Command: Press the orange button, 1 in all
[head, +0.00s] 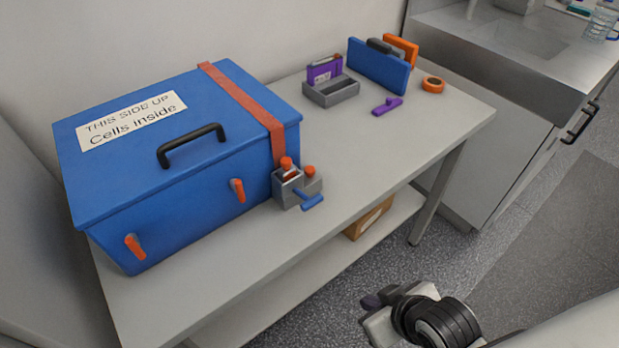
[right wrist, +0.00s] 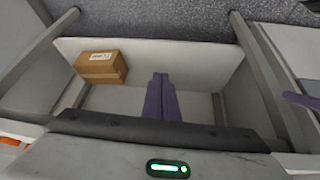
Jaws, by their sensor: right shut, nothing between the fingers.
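A small grey device (head: 287,187) stands on the table against the front right corner of the blue box. It carries a round orange button (head: 310,171) on its right part, a taller orange-topped piece (head: 286,163) on its left part, and a blue lever (head: 312,202) in front. My right gripper (head: 371,301) is beyond the table's front edge, to the lower right of the device and well apart from it. Its purple fingers are together and empty in the right wrist view (right wrist: 161,97). The device cannot be made out there. My left gripper is out of view.
The large blue box (head: 200,150) fills the table's left. A grey holder (head: 331,91), purple piece (head: 387,106), blue panel (head: 378,68) and orange ring (head: 433,85) stand farther back. A cardboard box (right wrist: 101,68) lies on the lower shelf. The table's (head: 400,150) front right is clear.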

